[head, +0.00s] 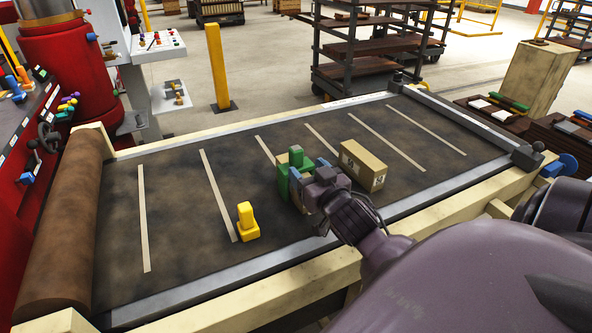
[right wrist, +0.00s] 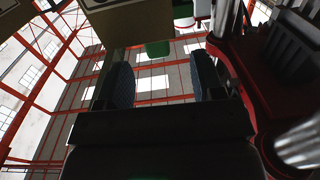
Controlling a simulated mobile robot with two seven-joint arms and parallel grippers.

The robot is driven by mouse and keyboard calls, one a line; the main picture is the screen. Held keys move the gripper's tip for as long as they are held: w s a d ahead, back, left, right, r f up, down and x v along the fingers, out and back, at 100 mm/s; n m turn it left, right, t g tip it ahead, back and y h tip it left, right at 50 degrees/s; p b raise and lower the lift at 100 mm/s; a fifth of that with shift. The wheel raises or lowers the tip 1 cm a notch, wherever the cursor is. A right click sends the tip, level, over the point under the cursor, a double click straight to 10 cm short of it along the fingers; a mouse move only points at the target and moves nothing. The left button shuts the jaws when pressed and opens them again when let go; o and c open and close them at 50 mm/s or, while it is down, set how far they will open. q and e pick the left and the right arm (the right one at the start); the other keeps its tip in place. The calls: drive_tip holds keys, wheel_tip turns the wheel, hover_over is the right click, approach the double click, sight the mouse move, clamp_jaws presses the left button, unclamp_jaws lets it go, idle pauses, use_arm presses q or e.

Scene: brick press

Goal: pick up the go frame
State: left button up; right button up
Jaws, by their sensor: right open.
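A green piece, which looks like the go frame (head: 283,181), stands on the dark belt near its middle. My right gripper (head: 309,173) is right beside it, its blue-padded fingers close to or overlapping the green in the head view. The right wrist view shows the two fingers (right wrist: 162,72) spread apart, with a green part (right wrist: 157,48) above and between them in the picture. I cannot tell whether the fingers touch it. Part of the green piece is hidden behind the gripper. My left gripper is not in view.
A tan block with white labels (head: 363,166) sits on the belt just right of my gripper. A yellow piece (head: 248,222) stands to the left. The belt's left part and far right are clear. Metal rails (head: 250,120) and a wooden beam (head: 440,237) edge it.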

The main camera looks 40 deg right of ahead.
sight(299, 157)
drive_tip(key=shift+d+r+p+x, duration=0.15)
drive_tip(key=shift+x, duration=1.15)
drive_tip(key=shift+d+r+p+x, duration=0.1)
drive_tip(key=shift+d+p+x, duration=0.05)
drive_tip(key=shift+x, duration=1.15)
drive_tip(key=shift+s, duration=0.1)
drive_tip(key=shift+c, duration=0.4)
clamp_jaws()
